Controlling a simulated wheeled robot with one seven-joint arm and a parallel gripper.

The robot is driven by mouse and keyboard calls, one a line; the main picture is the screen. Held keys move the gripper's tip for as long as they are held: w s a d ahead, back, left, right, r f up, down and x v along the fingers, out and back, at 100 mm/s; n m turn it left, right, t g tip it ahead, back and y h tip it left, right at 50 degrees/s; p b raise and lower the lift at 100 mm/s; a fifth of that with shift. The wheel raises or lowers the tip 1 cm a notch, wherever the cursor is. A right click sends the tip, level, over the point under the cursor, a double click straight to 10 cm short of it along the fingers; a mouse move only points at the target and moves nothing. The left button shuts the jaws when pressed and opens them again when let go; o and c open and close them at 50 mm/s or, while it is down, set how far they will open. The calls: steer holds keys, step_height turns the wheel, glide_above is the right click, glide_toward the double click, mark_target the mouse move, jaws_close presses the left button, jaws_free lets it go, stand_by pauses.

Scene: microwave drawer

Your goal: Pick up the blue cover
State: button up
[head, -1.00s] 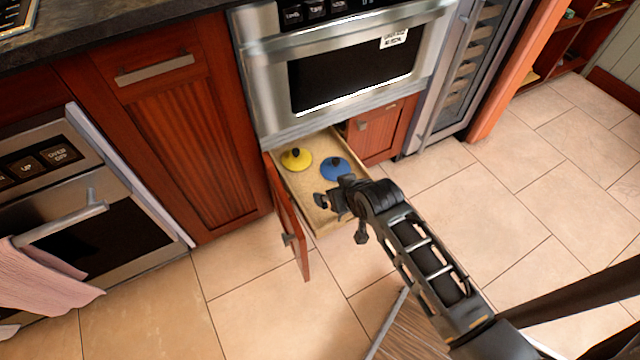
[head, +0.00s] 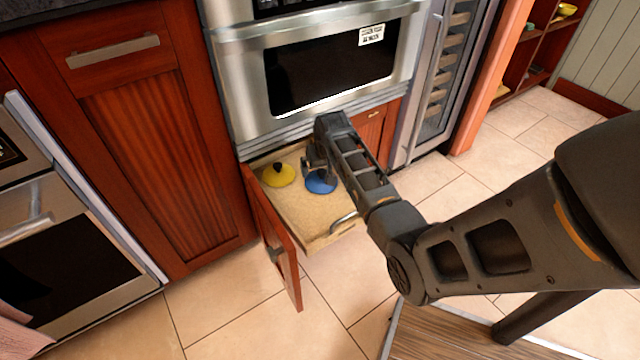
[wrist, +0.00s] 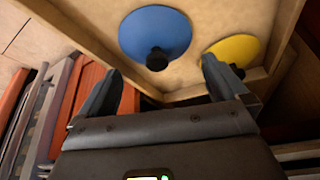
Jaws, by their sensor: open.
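The blue cover (head: 321,182) is a round disc with a dark knob, lying in the open drawer (head: 300,215) below the microwave. In the wrist view the blue cover (wrist: 155,32) is ahead of my gripper (wrist: 160,82), its dark knob roughly in line with the gap between the fingers. My gripper (head: 314,163) is open and empty, over the drawer close to the knob. In the head view it partly hides the cover. I cannot tell whether a finger touches the cover.
A yellow cover (head: 278,175) with a dark knob lies to the left in the same drawer; in the wrist view it sits close to the right finger. The microwave (head: 330,70) is just above the drawer.

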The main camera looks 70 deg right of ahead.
mark_target(322, 172)
steer(key=b+x, duration=0.1)
steer(key=x, duration=0.1)
steer(key=b+x, duration=0.1)
steer(key=x, duration=0.2)
steer(key=shift+s+d+b, duration=0.1)
steer(key=shift+d+b, duration=0.15)
steer(key=shift+b, duration=0.1)
steer(key=shift+r, duration=0.1)
